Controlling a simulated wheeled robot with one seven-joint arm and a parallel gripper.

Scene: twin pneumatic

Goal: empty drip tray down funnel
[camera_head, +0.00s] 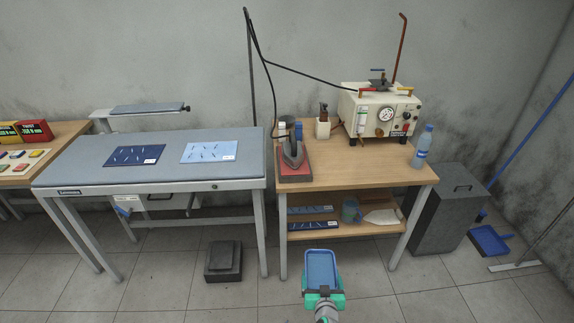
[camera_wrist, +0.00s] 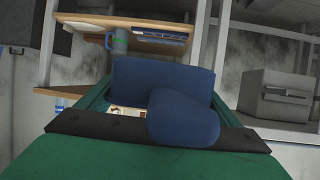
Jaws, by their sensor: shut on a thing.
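A shallow blue rectangular tray (camera_head: 321,268), which I take to be the drip tray, is held by my gripper (camera_head: 323,297) at the bottom of the head view. It is in the air in front of the wooden table. The green and black jaws are shut on its near end. In the wrist view, blue parts of the tray (camera_wrist: 180,80) show beyond the green gripper (camera_wrist: 160,140). I cannot tell whether liquid is in it. A grey rounded shape (camera_head: 287,121) behind the iron may be the funnel, but it is partly hidden.
The wooden table (camera_head: 345,176) carries an iron (camera_head: 293,150), a cream boiler (camera_head: 375,113) and a water bottle (camera_head: 423,142). Its lower shelf holds a teal jug (camera_head: 350,210). An ironing table (camera_head: 95,176) stands left. A dark pedal box (camera_head: 223,262) sits on the floor.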

